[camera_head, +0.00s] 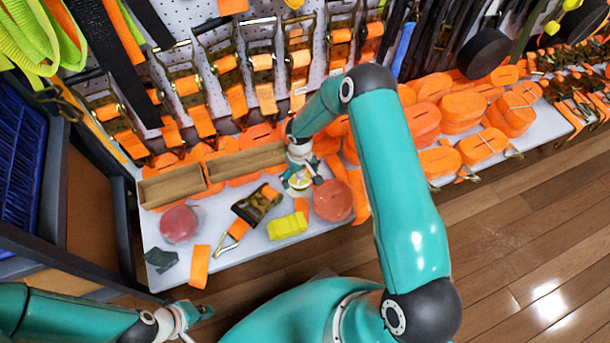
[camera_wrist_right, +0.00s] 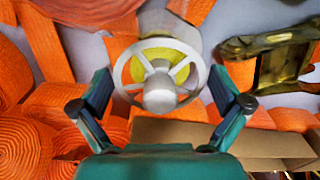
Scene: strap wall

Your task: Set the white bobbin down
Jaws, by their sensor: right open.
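The white bobbin (camera_head: 298,184) stands on the white shelf top (camera_head: 225,262), close to the orange straps. In the right wrist view it is a white spoked wheel (camera_wrist_right: 158,75) with yellow inside, seen end-on. My right gripper (camera_head: 303,172) is above the bobbin in the head view. In the right wrist view its two fingers (camera_wrist_right: 162,104) are spread wide, one on each side of the bobbin, with visible gaps. My left gripper (camera_head: 190,316) is at the lower left, away from the shelf, and its jaws are too small to judge.
Two open cardboard trays (camera_head: 172,187) lie left of the bobbin. A ratchet buckle (camera_head: 256,205), a yellow bundle (camera_head: 287,226), a red disc (camera_head: 179,224) and an orange-red disc (camera_head: 333,201) lie nearby. Orange strap rolls (camera_head: 462,107) crowd the right. Ratchets hang behind.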

